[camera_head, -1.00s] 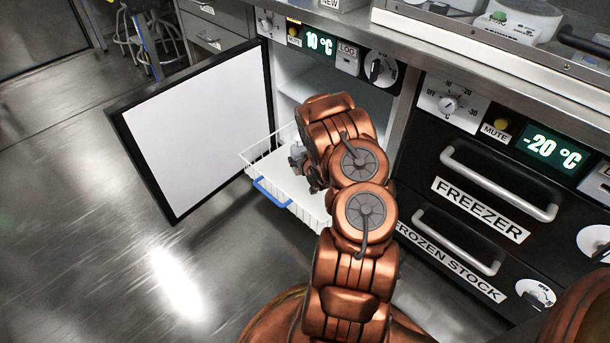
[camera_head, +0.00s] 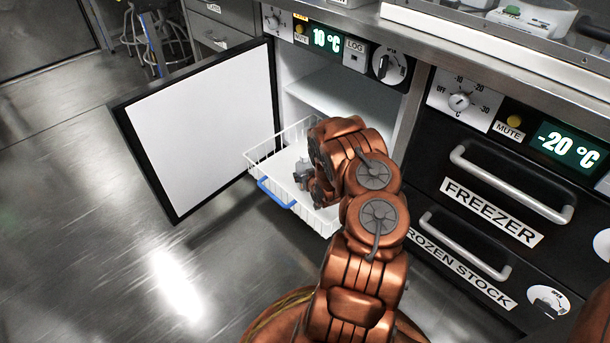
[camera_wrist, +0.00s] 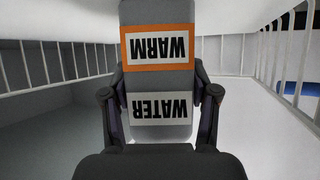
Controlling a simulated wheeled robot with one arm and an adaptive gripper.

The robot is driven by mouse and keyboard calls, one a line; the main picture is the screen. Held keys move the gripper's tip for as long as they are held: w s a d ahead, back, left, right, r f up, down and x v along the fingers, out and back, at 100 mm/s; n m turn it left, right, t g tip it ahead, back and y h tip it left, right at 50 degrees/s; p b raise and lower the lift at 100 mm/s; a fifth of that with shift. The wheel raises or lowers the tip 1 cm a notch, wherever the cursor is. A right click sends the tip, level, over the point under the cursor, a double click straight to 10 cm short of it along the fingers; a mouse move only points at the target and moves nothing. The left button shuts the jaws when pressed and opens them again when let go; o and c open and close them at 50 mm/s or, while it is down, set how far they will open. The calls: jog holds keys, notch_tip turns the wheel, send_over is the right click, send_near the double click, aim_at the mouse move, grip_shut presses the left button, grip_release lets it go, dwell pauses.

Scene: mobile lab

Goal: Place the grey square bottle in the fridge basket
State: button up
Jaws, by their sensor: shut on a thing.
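The grey square bottle (camera_wrist: 157,82) with "WARM" and "WATER" labels fills the middle of the wrist view, its lettering upside down there. My gripper (camera_wrist: 160,110) has a finger on each side of it and is shut on it. The white wire fridge basket (camera_head: 318,217) is pulled out of the open fridge and has a blue handle (camera_head: 276,193). In the head view my arm bends down over the basket, and a grey bit of the bottle or gripper shows at its inner side. In the wrist view basket wires (camera_wrist: 60,68) rise on both sides of the bottle. Whether its base touches the basket floor is hidden.
The fridge door (camera_head: 200,125) stands open to the left. A fridge shelf (camera_head: 345,95) is above and behind the basket. The black freezer drawers (camera_head: 480,190) are shut, close to the right of my arm. The floor at left is clear.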

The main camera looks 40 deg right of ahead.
jog(key=o, duration=1.4)
jog(key=shift+o, duration=0.2)
